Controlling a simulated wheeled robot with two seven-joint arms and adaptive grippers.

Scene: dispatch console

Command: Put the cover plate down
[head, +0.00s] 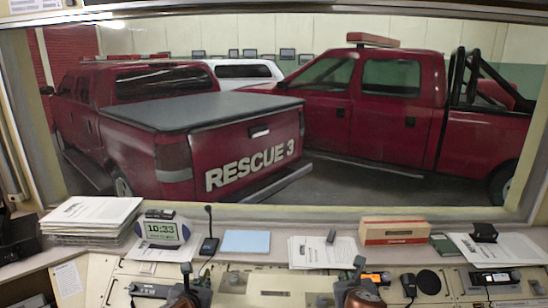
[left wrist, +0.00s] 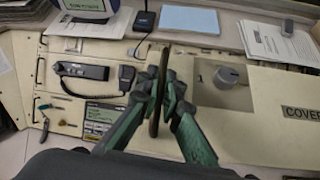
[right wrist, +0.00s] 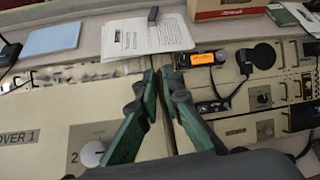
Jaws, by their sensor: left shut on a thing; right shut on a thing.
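The cream cover plate (head: 275,284) is at the bottom of the head view, between my two grippers. It is lettered "COVER 1", seen in part in the left wrist view (left wrist: 262,125) and the right wrist view (right wrist: 50,112). A grey knob (left wrist: 228,76) and a white knob (right wrist: 93,153) show in grey squares at its two ends. My left gripper (left wrist: 162,80) is shut on a thin dark brown piece at its left side. My right gripper (right wrist: 162,80) is shut at its right side; what lies between the fingers is mostly hidden. I cannot tell whether the plate touches the console.
Paper stacks (head: 90,217), a clock (head: 163,230), a blue pad (head: 246,242) and a cardboard box (head: 394,230) line the ledge behind. A handset (left wrist: 82,70) lies left of the plate, an orange-screen radio (right wrist: 202,59) to the right. Several small tools (left wrist: 60,105) lie at left.

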